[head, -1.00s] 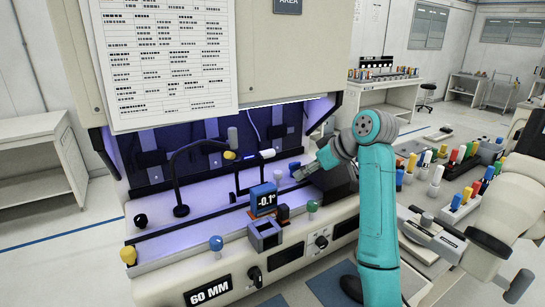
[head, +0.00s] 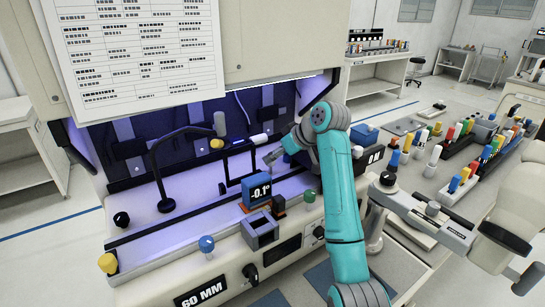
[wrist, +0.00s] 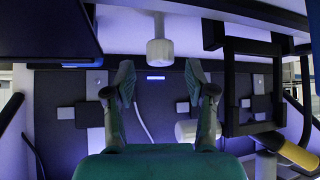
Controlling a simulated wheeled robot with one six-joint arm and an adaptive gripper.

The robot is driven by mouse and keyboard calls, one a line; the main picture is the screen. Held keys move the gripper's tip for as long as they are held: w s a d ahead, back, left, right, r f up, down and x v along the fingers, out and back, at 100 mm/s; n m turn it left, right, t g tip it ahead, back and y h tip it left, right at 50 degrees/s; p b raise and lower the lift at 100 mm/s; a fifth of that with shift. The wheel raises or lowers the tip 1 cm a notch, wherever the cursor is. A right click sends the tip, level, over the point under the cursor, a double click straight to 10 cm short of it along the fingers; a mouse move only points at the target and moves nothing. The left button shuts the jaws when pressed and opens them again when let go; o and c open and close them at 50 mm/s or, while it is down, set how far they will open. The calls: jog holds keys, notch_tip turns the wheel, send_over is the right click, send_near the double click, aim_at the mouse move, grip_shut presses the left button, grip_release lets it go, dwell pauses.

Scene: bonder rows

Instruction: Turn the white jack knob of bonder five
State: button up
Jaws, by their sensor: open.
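My gripper (head: 272,157) is over the lit bench of the bonder, just right of a white cylindrical knob (head: 259,139) on a black frame. In the wrist view my gripper (wrist: 159,82) is open, its two fingers apart with nothing between them. A pale faceted knob (wrist: 160,52) on a stem appears just beyond the fingertips, centred between them. A white cylinder (wrist: 188,130) is lower, partly behind the right finger. I cannot tell which of these is the jack knob. No bonder number is readable.
A blue readout (head: 259,192) showing -0.1° stands close below my gripper. A black curved lamp arm (head: 157,170) rises to the left. Black, blue, yellow and green knobs line the front. Benches with coloured bottles (head: 455,155) stand right.

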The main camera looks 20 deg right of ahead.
jog(key=shift+x, duration=1.05)
grip_shut()
jog(key=shift+n, duration=0.4)
jog(key=n+g+y, duration=0.1)
jog(key=n, duration=0.1)
jog(key=shift+w+d+r+n+g+y, duration=0.1)
jog(key=shift+d+n+g+y, duration=0.05)
jog(key=shift+n+g+y, duration=0.2)
jog(key=shift+w+n+g+y, duration=0.1)
jog(key=shift+n+g+y, duration=0.75)
jog(key=shift+n+g, duration=1.05)
jog(key=shift+n+t, duration=0.25)
jog(key=shift+n, duration=0.1)
